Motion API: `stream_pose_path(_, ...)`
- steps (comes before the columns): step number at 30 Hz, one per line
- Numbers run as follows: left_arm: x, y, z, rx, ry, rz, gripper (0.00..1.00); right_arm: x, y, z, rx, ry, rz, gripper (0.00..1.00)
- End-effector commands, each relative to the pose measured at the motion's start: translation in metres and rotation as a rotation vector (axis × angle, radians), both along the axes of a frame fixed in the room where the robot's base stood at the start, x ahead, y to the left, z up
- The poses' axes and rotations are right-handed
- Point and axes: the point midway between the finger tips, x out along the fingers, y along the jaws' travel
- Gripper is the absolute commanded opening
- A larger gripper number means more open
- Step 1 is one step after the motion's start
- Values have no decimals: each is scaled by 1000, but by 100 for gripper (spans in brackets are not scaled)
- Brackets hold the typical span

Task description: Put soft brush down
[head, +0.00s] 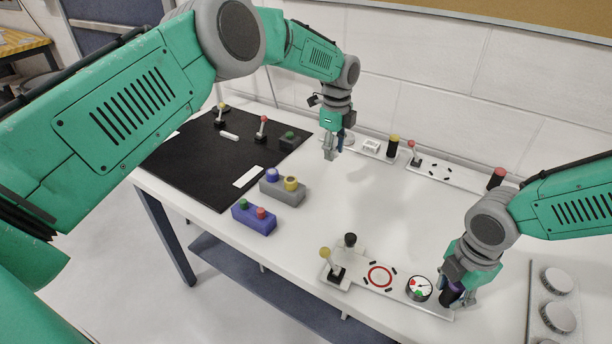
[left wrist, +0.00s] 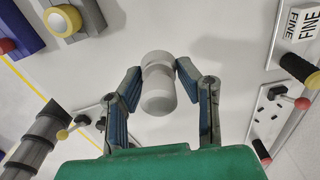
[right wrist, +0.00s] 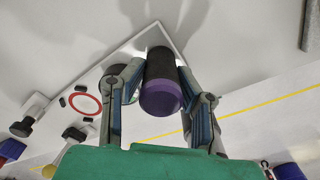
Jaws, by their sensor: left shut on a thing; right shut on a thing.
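My left gripper (head: 331,154) is over the table towards the back wall, fingers pointing down. It is shut on a pale grey and white cylinder (left wrist: 158,84), gripped from both sides in the left wrist view. My right gripper (head: 452,294) is low at the right end of the front white plate (head: 405,293). It is shut on a black cylinder with a purple end (right wrist: 163,82). No bristles show, so I cannot tell which cylinder is the soft brush. The fingers largely hide both cylinders in the head view.
The front plate bears a dial gauge (head: 419,288), a red ring (head: 380,276) and a yellow-topped lever (head: 327,256). Back fixtures include a FINE block (left wrist: 301,22). Grey (head: 282,191) and blue (head: 254,217) button boxes stand left. The table's middle is clear.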

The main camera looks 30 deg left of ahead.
Motion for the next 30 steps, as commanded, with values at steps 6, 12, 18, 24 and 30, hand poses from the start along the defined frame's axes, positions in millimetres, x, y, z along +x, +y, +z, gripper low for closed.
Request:
stream_pose_path(6,7,69,-6,-1,0,-157,0,-1,0,-1,1,1,0,0)
stream_pose_path(12,7,85,-22,0,2,-206,0,-1,0,0,1,1,1,0)
stream_pose_path(18,8,83,-57,-1,1,-209,0,-1,-1,0,1,1,0,0)
stream_pose_path(24,8,84,-76,0,1,-207,0,-1,-1,0,1,1,0,0)
stream_pose_path(30,10,83,-101,0,0,-207,0,-1,-1,0,1,1,-1,0)
